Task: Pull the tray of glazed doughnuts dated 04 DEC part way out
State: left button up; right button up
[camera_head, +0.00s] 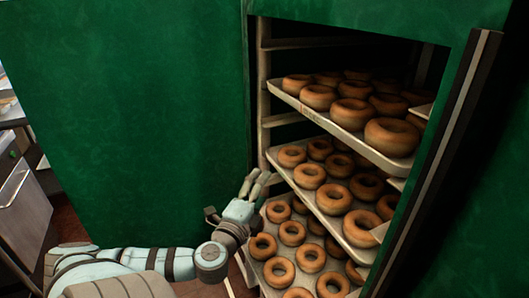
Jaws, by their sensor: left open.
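A green rack cabinet stands open in the head view, with three visible trays of ring doughnuts stacked inside. The top tray (290,101) is highest, the middle tray (303,190) is below it, and the bottom tray (266,281) is lowest. A small mark shows on the top tray's front edge, but I can read no date on any tray, so I cannot tell which is 04 DEC. My left gripper (256,182) is open and empty, at the left side of the opening near the middle tray's left corner. I cannot tell whether it touches the tray. My right gripper is out of view.
The green cabinet wall (130,120) fills the left, behind my left arm. A dark and grey door edge (437,150) bounds the opening on the right. Pale rack rails (264,90) run up the left inside. A metal counter (22,205) stands at far left.

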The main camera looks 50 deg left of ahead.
aim_at(276, 165)
pick_arm(q)
jog(key=b+x, duration=0.1)
jog(key=x, duration=1.3)
jog(key=shift+w+b, duration=0.15)
jog(key=shift+b, duration=0.2)
grip_shut()
